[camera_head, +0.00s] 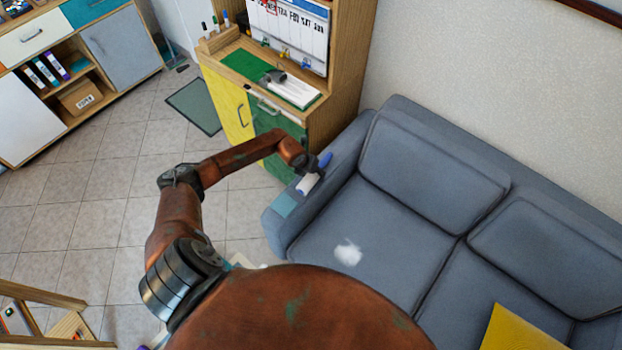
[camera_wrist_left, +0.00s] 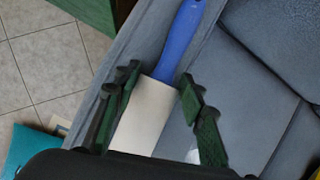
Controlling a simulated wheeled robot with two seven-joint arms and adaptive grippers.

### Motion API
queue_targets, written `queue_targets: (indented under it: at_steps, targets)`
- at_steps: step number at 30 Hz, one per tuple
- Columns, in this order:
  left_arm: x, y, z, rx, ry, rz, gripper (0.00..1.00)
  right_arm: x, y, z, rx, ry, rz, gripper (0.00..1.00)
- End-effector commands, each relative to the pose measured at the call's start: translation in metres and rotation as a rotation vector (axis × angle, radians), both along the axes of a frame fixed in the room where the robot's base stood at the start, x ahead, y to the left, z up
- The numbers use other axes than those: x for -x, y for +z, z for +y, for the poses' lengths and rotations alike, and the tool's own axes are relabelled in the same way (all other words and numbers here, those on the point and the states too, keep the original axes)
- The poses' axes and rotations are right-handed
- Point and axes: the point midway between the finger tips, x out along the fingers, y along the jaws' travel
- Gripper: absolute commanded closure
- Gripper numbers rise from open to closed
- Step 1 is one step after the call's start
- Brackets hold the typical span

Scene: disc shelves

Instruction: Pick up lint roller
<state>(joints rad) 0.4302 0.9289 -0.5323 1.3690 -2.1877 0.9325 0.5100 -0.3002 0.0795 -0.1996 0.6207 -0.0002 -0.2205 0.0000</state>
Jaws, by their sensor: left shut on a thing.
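The lint roller has a white cylinder (camera_head: 307,184) and a blue handle (camera_head: 325,160). It is at the left armrest of the grey sofa in the head view; I cannot tell whether it touches the armrest. My left gripper (camera_head: 312,171) is shut on the lint roller. In the left wrist view the green fingers (camera_wrist_left: 158,82) are on both sides of the white cylinder (camera_wrist_left: 143,112), and the blue handle (camera_wrist_left: 181,42) points away toward the top. The lower end of the cylinder is hidden by the gripper body. My right gripper is not in view.
The grey sofa (camera_head: 405,235) has a white fluffy clump (camera_head: 347,252) on its seat and a yellow cushion (camera_head: 520,332) at the right. A teal piece (camera_head: 285,205) is on the armrest front. A wooden cabinet (camera_head: 320,125) stands behind the armrest. Tiled floor is open at left.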

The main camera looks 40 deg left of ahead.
Motion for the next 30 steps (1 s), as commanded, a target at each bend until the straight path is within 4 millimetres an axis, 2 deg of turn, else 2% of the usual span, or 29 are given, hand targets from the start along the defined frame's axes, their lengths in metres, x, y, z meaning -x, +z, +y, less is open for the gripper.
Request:
queue_targets:
  at_steps: [6,17,20,24,30]
  targets:
    - [0.000,0.000,0.000,0.000,0.000,0.000,0.89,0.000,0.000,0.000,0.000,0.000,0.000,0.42]
    - [-0.001,0.006,0.000,0.000,-0.001,-0.002,0.89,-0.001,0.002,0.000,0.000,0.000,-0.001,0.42]
    - [-0.001,0.015,0.001,-0.001,0.000,-0.003,0.89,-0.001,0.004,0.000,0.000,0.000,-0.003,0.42]
    - [-0.001,0.037,0.000,-0.002,-0.002,-0.004,0.89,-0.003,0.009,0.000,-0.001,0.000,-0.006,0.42]
    - [0.033,0.075,-0.007,-0.002,-0.004,-0.003,0.89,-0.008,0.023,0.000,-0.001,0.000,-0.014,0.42]
